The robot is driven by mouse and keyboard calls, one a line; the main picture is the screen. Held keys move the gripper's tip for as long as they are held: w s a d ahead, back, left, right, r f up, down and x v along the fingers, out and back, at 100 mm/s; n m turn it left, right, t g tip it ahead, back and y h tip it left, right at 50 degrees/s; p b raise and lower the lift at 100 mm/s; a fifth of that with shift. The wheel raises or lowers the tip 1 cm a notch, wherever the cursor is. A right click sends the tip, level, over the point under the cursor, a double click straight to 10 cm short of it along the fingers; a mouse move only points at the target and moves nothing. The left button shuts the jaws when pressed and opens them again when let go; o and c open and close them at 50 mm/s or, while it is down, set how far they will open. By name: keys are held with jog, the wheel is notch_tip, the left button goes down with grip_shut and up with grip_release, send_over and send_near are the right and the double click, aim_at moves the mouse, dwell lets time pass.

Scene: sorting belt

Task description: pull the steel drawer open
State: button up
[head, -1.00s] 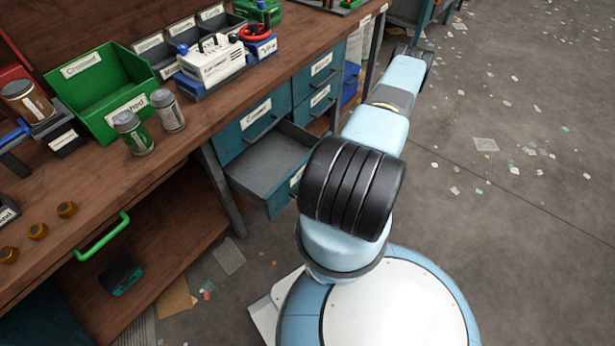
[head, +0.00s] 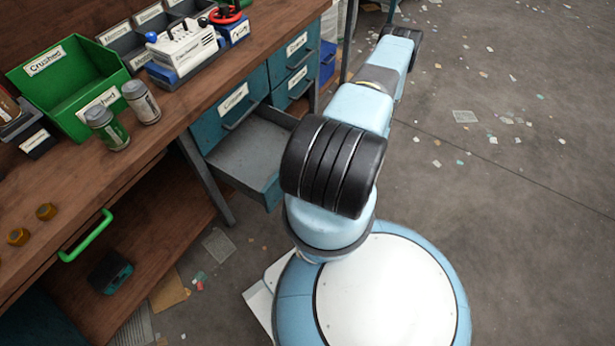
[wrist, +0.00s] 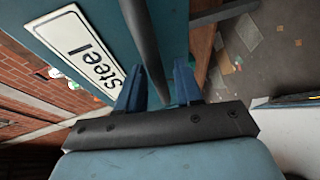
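The open drawer (head: 240,165) is teal with a grey inside and stands pulled out of the cabinet under the bench. Its front is mostly behind my arm in the head view. In the wrist view, a teal drawer front (wrist: 190,25) with a white "Steel" label (wrist: 80,48) fills the upper part. A dark bar handle (wrist: 143,35) crosses it and runs between my two blue fingers. My gripper (wrist: 160,88) is closed in around the handle, one finger on each side. My gripper is hidden in the head view.
Other labelled drawers (head: 234,98) beside the open one are shut. The bench (head: 150,185) carries a green "Crushed" bin (head: 85,70), two jars and a white device (head: 185,50). Open floor (head: 500,200) with scattered scraps lies to the right.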

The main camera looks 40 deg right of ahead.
jog(key=shift+o, duration=0.3)
jog(key=shift+d, duration=0.1)
jog(key=shift+r, duration=0.1)
jog(key=v, duration=1.3)
jog(key=shift+s+d, duration=0.2)
jog(key=shift+s, duration=0.1)
